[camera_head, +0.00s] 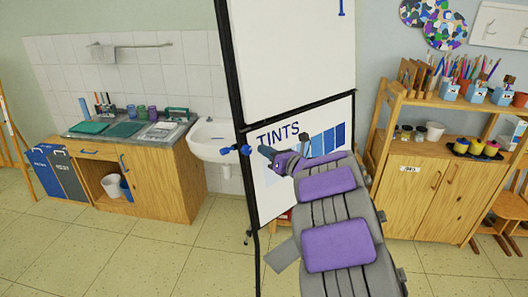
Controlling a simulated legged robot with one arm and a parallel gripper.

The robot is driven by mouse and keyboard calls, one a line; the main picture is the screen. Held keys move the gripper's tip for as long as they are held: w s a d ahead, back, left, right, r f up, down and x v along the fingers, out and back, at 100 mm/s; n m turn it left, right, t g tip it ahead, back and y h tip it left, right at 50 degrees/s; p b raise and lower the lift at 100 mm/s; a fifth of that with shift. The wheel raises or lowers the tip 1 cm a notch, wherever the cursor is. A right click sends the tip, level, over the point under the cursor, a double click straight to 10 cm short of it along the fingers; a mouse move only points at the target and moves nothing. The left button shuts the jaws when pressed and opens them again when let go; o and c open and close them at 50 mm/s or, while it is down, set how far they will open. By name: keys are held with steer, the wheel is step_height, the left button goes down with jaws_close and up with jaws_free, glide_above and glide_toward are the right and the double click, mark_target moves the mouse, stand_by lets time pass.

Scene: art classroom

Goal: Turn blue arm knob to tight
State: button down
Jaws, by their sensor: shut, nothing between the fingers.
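A blue knob (246,150) sits at the left side of the black-framed easel board (243,110). A second blue piece (227,149) lies just left of it, joined by a dark part. My gripper (266,152) is shut and empty. It is just right of the blue knob in the picture, in front of the lower board. I cannot tell whether it touches the knob. My grey and purple arm reaches up from the lower right and hides part of the lower board marked TINTS.
A white sink (215,139) and a wooden counter (175,172) with trays stand at the left. A wooden shelf (435,148) with pencils and paint pots stands at the right. Tiled floor (150,262) is clear in front.

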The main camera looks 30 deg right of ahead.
steer(key=shift+d+f, duration=0.1)
steer(key=shift+d, duration=0.9)
steer(key=c, duration=1.7)
jaws_free()
steer(key=shift+d, duration=0.1)
steer(key=shift+c, duration=0.2)
steer(key=o, duration=0.4)
steer(key=a, duration=0.2)
steer(key=shift+a, duration=0.4)
steer(key=shift+o, duration=1)
steer(key=shift+a+r, duration=0.2)
steer(key=shift+a, duration=0.05)
steer(key=shift+o, duration=1.5)
steer(key=shift+d, duration=0.35)
steer(key=shift+o, duration=0.5)
steer(key=shift+d+f, duration=0.15)
steer(key=shift+d, duration=1)
steer(key=p+v, duration=0.1)
steer(key=v, duration=1.6)
steer(key=shift+s+a, duration=0.2)
steer(key=shift+a, duration=0.05)
